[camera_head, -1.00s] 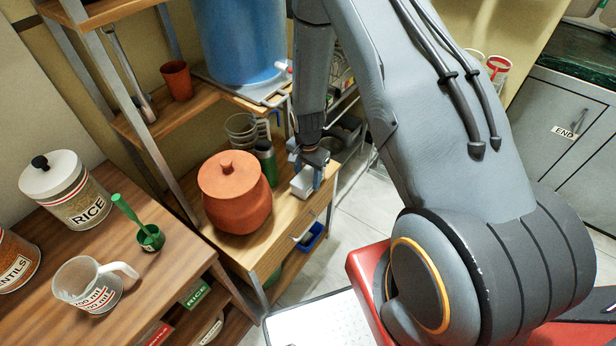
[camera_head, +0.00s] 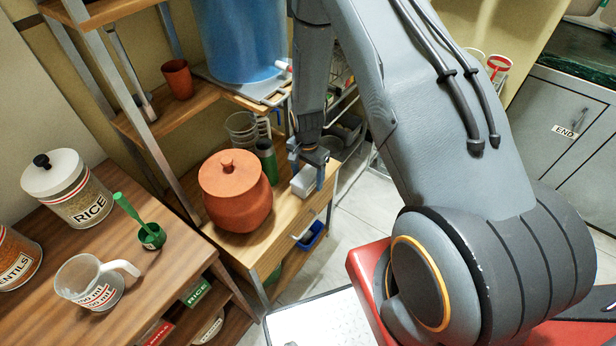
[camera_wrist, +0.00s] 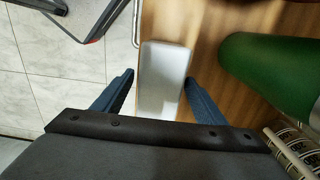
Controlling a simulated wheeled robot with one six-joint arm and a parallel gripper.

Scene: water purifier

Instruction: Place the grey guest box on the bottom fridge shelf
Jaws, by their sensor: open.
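A small light grey box (camera_head: 303,182) sits on the wooden top of the shelf unit, near its right edge. In the wrist view the grey box (camera_wrist: 162,78) lies between my two blue fingers, with its near end hidden behind the dark gripper body. My gripper (camera_head: 307,172) points down at the box, one finger on each side. In the wrist view my gripper (camera_wrist: 158,88) is open, with a gap visible between the box and the left finger. No fridge shelf can be made out in these views.
A terracotta pot (camera_head: 235,190) stands left of the box. A green cylinder (camera_head: 266,160) stands close behind, and it shows in the wrist view (camera_wrist: 270,72). Glasses (camera_head: 242,128) and a blue water tank (camera_head: 240,40) are farther back. Tiled floor lies right of the unit.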

